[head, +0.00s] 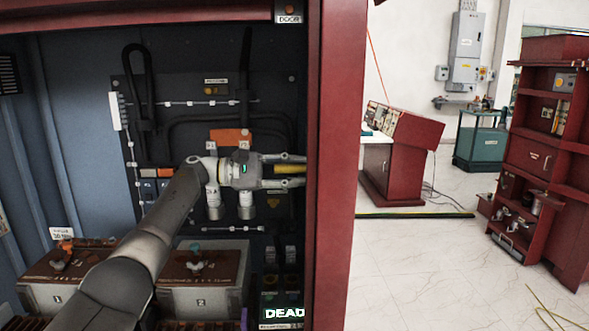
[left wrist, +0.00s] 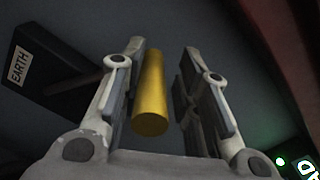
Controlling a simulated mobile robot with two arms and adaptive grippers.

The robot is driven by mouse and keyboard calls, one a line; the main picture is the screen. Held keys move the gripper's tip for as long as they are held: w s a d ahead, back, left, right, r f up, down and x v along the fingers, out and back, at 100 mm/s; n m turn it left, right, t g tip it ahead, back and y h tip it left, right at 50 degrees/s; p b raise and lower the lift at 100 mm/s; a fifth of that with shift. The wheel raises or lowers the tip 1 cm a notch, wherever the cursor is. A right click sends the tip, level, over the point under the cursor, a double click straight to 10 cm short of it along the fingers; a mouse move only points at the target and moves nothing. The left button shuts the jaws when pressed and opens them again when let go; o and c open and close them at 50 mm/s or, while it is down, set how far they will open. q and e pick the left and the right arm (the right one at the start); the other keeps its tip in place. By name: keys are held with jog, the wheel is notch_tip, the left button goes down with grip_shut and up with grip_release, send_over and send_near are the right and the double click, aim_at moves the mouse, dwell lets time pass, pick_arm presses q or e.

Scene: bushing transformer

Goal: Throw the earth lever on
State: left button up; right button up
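The earth lever shows as a yellow cylindrical handle (left wrist: 150,95) in the left wrist view. A dark plate with an "EARTH" label (left wrist: 19,66) is at its left. My left gripper (left wrist: 162,85) is open with the handle between its fingers, nearer the left finger; I cannot tell whether that finger touches it. In the head view my left gripper (head: 292,170) reaches right inside the red cabinet, and the yellow handle (head: 289,169) shows between its fingers. The lever's mount is mostly hidden behind the gripper. My right gripper is not in view.
The cabinet's red right post (head: 338,170) stands close to the fingertips. Brown-topped boxes (head: 200,297) are below my arm. A lit "DEAD" sign (head: 285,313) is at the lower right inside. A red console (head: 400,150) and open floor lie outside to the right.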

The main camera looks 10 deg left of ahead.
pick_arm(q)
jog(key=shift+a, duration=0.15)
jog(key=shift+w, duration=0.4)
jog(key=shift+s+a+r, duration=0.15)
jog(key=shift+s+a, duration=0.05)
jog(key=shift+a, duration=0.2)
jog(key=v, duration=1.1)
jog(key=shift+f, duration=0.3)
jog(key=shift+a, duration=0.1)
